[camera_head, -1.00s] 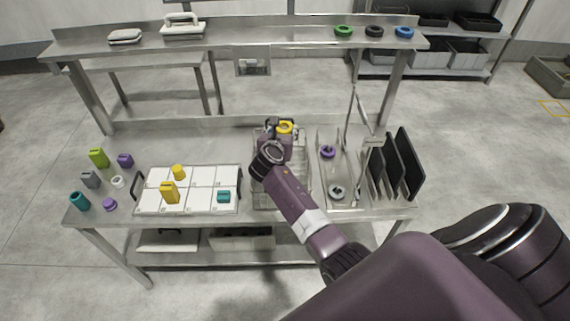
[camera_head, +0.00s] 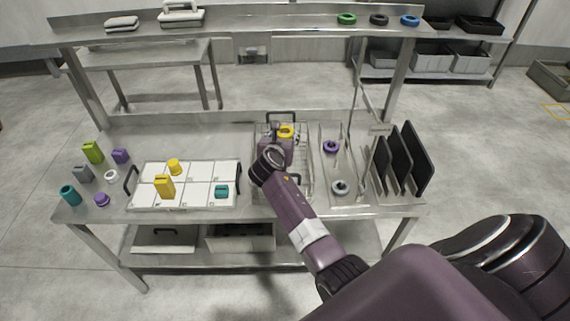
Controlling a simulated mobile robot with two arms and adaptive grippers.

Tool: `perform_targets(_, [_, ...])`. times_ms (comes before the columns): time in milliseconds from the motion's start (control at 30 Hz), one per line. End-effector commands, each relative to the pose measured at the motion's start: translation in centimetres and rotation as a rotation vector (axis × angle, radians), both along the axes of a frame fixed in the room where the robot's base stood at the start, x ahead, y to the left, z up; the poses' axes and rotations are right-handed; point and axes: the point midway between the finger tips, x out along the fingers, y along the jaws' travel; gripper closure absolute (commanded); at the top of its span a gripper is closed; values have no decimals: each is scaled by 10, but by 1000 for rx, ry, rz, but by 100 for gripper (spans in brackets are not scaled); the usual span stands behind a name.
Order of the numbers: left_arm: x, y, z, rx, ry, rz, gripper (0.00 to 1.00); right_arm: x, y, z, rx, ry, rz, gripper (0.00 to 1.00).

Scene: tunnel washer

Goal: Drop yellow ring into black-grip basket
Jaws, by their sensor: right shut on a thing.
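The yellow ring (camera_head: 286,131) shows at the far end of my right gripper (camera_head: 283,137), which is shut on it. The ring is over the far part of the wire basket (camera_head: 308,170). A black grip (camera_head: 281,115) rises at the basket's far end, just behind the ring. My right wrist and forearm hide much of the basket's middle and near left side. I cannot tell the ring's height above the basket floor. My left gripper is not in view.
Left of the basket is a white sectioned tray (camera_head: 148,199) with yellow and teal pieces. Right of it, a metal tray (camera_head: 352,198) holds a purple ring (camera_head: 331,147) and a grey ring (camera_head: 340,187), beside upright black panels (camera_head: 412,160). Green, black and blue rings sit on the back shelf.

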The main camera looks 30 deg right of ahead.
Motion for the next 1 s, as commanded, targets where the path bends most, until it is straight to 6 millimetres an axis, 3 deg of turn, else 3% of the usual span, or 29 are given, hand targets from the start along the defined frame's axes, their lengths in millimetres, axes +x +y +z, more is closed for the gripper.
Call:
perform_targets(33, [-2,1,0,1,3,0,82,0,0,1,-1,-1,0,79])
perform_targets(67, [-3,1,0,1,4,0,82,0,0,1,0,0,0,53])
perform_targets(233, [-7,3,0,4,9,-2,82,0,0,0,0,0,0,36])
perform_targets(667, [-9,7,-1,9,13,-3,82,-6,6,3,-1,-1,2,36])
perform_targets(1000, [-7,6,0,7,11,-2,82,-43,41,24,-1,-1,3,36])
